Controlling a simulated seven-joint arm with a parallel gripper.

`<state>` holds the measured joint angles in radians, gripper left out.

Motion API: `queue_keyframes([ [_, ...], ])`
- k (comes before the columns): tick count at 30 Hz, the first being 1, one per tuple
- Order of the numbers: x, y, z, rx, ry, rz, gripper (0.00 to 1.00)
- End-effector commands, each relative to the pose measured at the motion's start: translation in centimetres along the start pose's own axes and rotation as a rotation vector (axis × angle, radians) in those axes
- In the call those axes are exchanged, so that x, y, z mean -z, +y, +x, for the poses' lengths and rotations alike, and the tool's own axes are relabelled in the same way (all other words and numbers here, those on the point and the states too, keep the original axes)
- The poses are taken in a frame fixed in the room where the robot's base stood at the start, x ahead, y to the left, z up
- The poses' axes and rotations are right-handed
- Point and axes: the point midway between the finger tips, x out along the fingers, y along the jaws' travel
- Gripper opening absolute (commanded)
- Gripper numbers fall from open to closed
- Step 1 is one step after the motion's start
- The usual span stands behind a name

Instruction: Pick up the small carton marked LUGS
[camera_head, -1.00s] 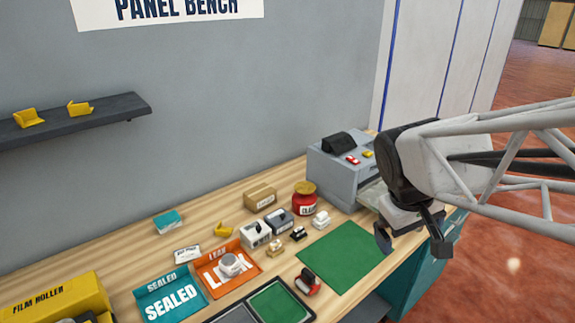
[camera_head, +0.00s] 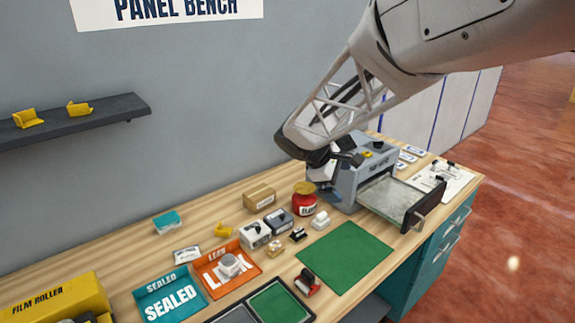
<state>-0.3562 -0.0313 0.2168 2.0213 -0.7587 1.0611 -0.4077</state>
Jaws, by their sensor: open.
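The small brown carton (camera_head: 259,197) sits on the wooden bench, towards the wall, left of the red jar. It bears a pale label whose lettering is too small to read surely. My gripper (camera_head: 327,173) is open, to the right of the carton and higher in the picture, above and behind the red jar and beside the grey machine. It is apart from the carton, and nothing shows between its fingers. The fingers are partly lost against the machine.
The red jar (camera_head: 304,203) with a yellow lid stands between gripper and carton. White and grey boxes (camera_head: 256,233) stand in front of the carton. The grey machine (camera_head: 350,186) with its tray (camera_head: 396,197) is at right. A green mat (camera_head: 345,256) lies clear. A dark shelf (camera_head: 80,120) juts from the wall.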

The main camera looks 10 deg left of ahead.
Motion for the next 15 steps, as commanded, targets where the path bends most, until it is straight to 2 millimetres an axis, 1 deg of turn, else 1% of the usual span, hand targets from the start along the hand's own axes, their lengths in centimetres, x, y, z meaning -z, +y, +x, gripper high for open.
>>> queue_keyframes([
  [1, 1.6, 0.5, 0.1, -0.017, -0.010, -0.040, 1.00],
  [6, 6.4, 2.0, 0.5, -0.081, -0.050, -0.175, 1.00],
  [11, 11.3, 3.0, 0.8, -0.144, -0.088, -0.302, 1.00],
  [15, 15.7, 3.6, 1.0, -0.200, -0.123, -0.412, 1.00],
])
